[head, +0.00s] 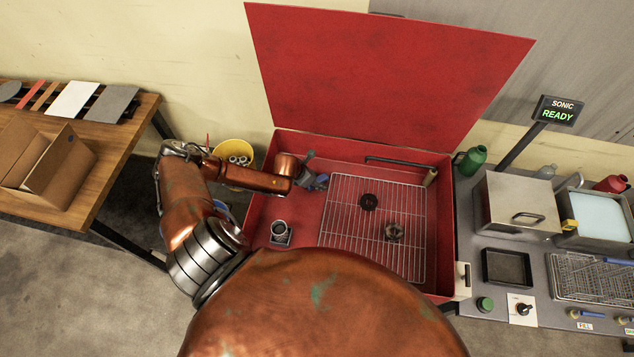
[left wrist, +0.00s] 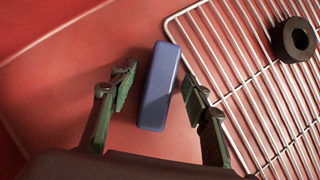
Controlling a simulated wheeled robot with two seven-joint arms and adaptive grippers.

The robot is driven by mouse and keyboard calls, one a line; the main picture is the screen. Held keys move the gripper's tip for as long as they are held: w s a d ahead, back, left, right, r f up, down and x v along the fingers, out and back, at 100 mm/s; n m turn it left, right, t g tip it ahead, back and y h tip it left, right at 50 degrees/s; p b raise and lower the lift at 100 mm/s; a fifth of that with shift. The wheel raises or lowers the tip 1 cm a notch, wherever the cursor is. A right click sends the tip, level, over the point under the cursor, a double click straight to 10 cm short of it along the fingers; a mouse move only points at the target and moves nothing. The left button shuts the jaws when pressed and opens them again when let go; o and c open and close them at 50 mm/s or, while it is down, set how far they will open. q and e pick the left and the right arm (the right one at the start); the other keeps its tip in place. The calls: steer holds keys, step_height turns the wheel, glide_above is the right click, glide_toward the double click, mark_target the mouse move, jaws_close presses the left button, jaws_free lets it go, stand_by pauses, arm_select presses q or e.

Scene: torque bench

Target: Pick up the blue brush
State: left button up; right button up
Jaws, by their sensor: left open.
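The blue brush (left wrist: 159,88) shows in the left wrist view as a plain blue block on the red floor of the tub, beside the wire rack. My left gripper (left wrist: 156,88) is open, with one green-padded finger on each side of the brush and a gap showing on both sides. In the head view my left gripper (head: 309,178) is inside the red tub, left of the rack, and a bit of blue shows at its tip. The rest of the brush is hidden there by the gripper. My right gripper is not in view.
The red tub (head: 448,240) has its lid raised behind. Its wire rack (head: 345,240) carries a dark ring (head: 368,202) and another metal part (head: 394,232). A small cup-like part (head: 280,232) stands front left. A yellow bucket (head: 233,150) is beside the tub.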

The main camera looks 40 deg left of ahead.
arm_select(q)
steer(key=shift+f, duration=0.2)
stand_by(0.3)
steer(key=shift+s, duration=0.1)
jaws_close()
